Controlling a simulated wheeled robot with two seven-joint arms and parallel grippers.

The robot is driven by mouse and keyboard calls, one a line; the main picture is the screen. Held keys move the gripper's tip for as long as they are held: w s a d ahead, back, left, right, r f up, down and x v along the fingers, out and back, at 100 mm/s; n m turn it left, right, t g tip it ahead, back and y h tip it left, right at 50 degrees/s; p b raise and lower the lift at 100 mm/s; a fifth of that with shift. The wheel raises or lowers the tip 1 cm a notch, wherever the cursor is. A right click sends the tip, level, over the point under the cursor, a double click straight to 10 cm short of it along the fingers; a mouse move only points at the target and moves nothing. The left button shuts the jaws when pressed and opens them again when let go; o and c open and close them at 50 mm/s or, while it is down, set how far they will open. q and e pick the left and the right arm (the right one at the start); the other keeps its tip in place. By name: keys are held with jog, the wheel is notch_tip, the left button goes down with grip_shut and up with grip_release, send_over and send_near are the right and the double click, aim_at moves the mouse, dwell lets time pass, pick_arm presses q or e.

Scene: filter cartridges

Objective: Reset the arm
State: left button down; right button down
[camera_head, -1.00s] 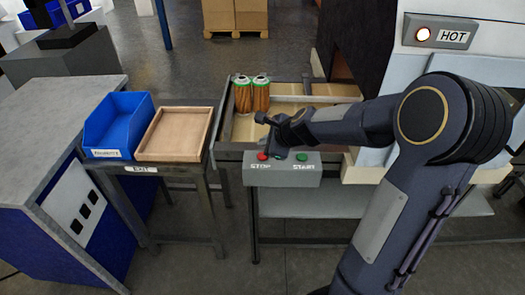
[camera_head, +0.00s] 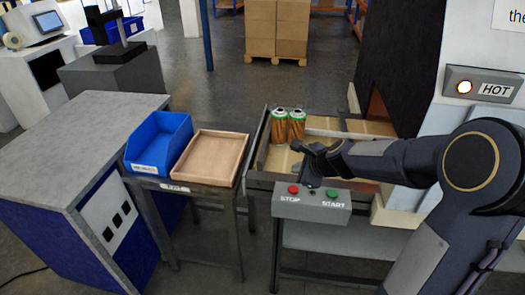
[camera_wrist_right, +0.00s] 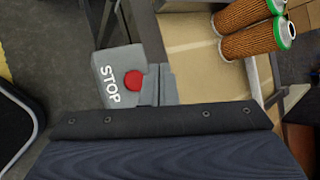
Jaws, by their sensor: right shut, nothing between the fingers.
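My right arm comes in from the right in the head view. Its gripper (camera_head: 312,184) is shut and empty, pointing down over the grey button box (camera_head: 300,205). The box has a red STOP button (camera_head: 293,190) and a green START button (camera_head: 332,194). In the right wrist view the gripper fingertips (camera_wrist_right: 158,88) lie just beside the red STOP button (camera_wrist_right: 133,80); I cannot tell whether they touch the box. The START button is hidden there. My left gripper is not in view.
Two orange filter cartridges (camera_head: 288,125) with green-rimmed ends stand in the wooden-floored tray behind the box. Left of it, a blue bin (camera_head: 158,141) and an empty wooden tray (camera_head: 209,158) sit on a small stand. A lit HOT sign (camera_head: 483,86) is at right.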

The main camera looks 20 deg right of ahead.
jog(key=s+a+r+n+y, duration=0.1)
jog(key=s+a+r+n, duration=0.15)
jog(key=s+n, duration=0.2)
jog(key=s+a+r+n+g+y, duration=0.1)
jog(key=s+a+r+n, duration=0.1)
jog(key=s+a+n, duration=0.25)
jog(key=s+a+r+n+y, duration=0.1)
jog(key=s+a+r+n, duration=0.1)
jog(key=s+n, duration=0.3)
jog(key=s+a+f+n+g, duration=0.2)
jog(key=s+a+f+n, duration=0.1)
jog(key=s+n, duration=0.6)
jog(key=s, duration=0.4)
jog(key=shift+s+h, duration=0.4)
